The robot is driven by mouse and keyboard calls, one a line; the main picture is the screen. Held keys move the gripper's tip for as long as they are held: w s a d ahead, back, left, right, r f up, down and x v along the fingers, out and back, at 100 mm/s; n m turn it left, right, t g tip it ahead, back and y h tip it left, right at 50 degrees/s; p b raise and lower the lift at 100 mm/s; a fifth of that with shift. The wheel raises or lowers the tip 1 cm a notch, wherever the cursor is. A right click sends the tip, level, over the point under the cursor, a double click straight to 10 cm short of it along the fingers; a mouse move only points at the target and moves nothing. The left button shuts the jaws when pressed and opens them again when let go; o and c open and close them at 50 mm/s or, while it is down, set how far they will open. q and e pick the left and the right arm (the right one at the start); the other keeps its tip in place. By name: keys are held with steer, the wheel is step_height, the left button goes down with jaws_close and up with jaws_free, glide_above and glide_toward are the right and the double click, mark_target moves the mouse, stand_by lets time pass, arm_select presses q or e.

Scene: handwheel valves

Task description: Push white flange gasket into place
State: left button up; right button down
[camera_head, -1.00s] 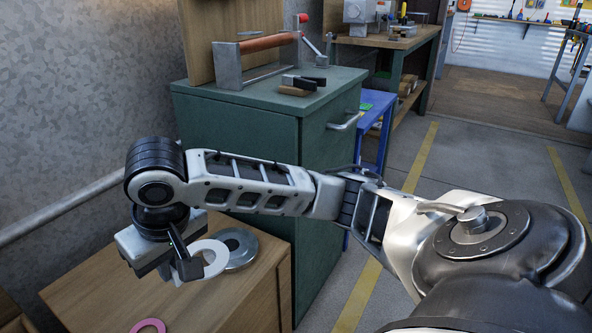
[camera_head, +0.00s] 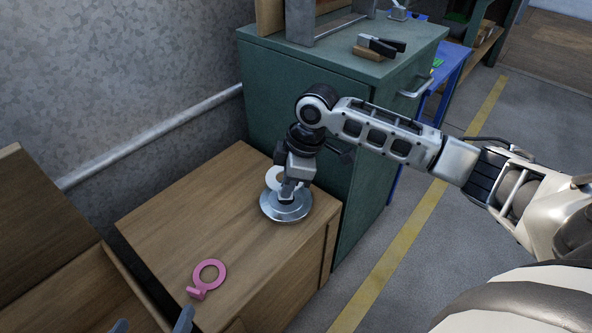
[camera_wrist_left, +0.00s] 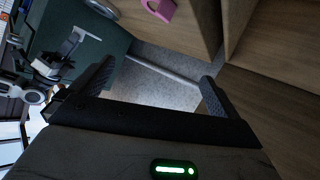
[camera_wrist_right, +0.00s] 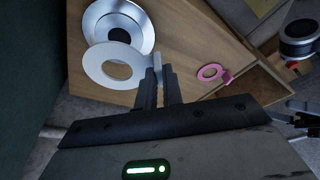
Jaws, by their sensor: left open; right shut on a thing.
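The white flange gasket (camera_head: 272,177) is a flat ring with a small tab; its ring also shows in the right wrist view (camera_wrist_right: 91,66). My right gripper (camera_head: 287,190) is shut on the tab, seen between its fingers (camera_wrist_right: 159,76). The round metal flange (camera_head: 286,214) sits on the wooden cabinet top; in the right wrist view (camera_wrist_right: 138,20) the gasket overlaps its near edge, off-centre. The gasket looks raised and tilted in the head view; contact cannot be told. My left gripper (camera_head: 152,322) is open and empty at the bottom edge; its spread fingers show in the left wrist view (camera_wrist_left: 157,86).
A pink ring with a tab (camera_head: 209,273) lies on the wooden cabinet (camera_head: 165,228), also in the left wrist view (camera_wrist_left: 160,8). A green cabinet (camera_head: 335,120) stands close behind the flange. A wooden box (camera_head: 105,290) borders the left side. The top between flange and pink ring is clear.

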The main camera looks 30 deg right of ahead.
arm_select(q)
steer(key=shift+s+a+f+g+y+p, duration=0.25)
steer(key=shift+a+f+g+y+p, duration=0.15)
steer(key=shift+f+g+p, duration=0.25)
arm_select(e)
steer(key=shift+w+d+f+n+g, duration=0.2)
steer(key=shift+d+f+n, duration=0.3)
steer(key=shift+n, duration=0.35)
steer(key=shift+w+d+f+n+g, duration=0.1)
steer(key=shift+d+f+n+g, duration=0.15)
steer(key=shift+d+n, duration=0.45)
arm_select(q)
steer(key=shift+r+t, duration=0.1)
steer(key=shift+t, duration=0.15)
arm_select(e)
steer(key=shift+a, duration=0.2)
arm_select(q)
steer(key=shift+a+p, duration=0.1)
steer(key=shift+p, duration=0.45)
arm_select(e)
steer(key=shift+d+r, duration=0.1)
